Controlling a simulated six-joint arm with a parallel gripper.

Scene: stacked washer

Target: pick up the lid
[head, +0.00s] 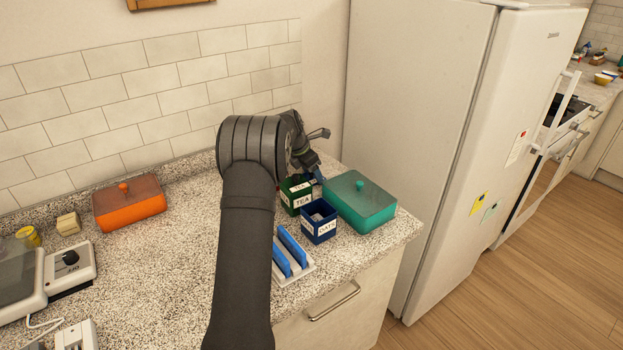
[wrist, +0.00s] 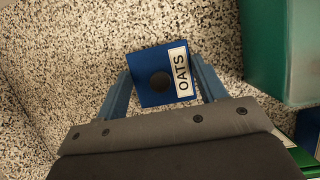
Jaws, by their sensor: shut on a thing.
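A blue square lid (wrist: 148,64) with a dark round knob and a white OATS label sits between the two blue fingers in the wrist view. My gripper (head: 311,170) is shut on it. In the head view my gripper is above the back of the canister group, and the lid is hard to make out there. A blue OATS canister (head: 318,222) stands open on the counter, in front of my gripper. A green TEA canister (head: 297,193) stands just behind it, partly hidden by my arm.
A teal lidded box (head: 360,200) stands close on the right; it also shows in the wrist view (wrist: 275,50). A rack with blue slabs (head: 290,255) is in front. An orange box (head: 129,203) is at the left. The fridge (head: 420,140) and tiled wall bound the counter.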

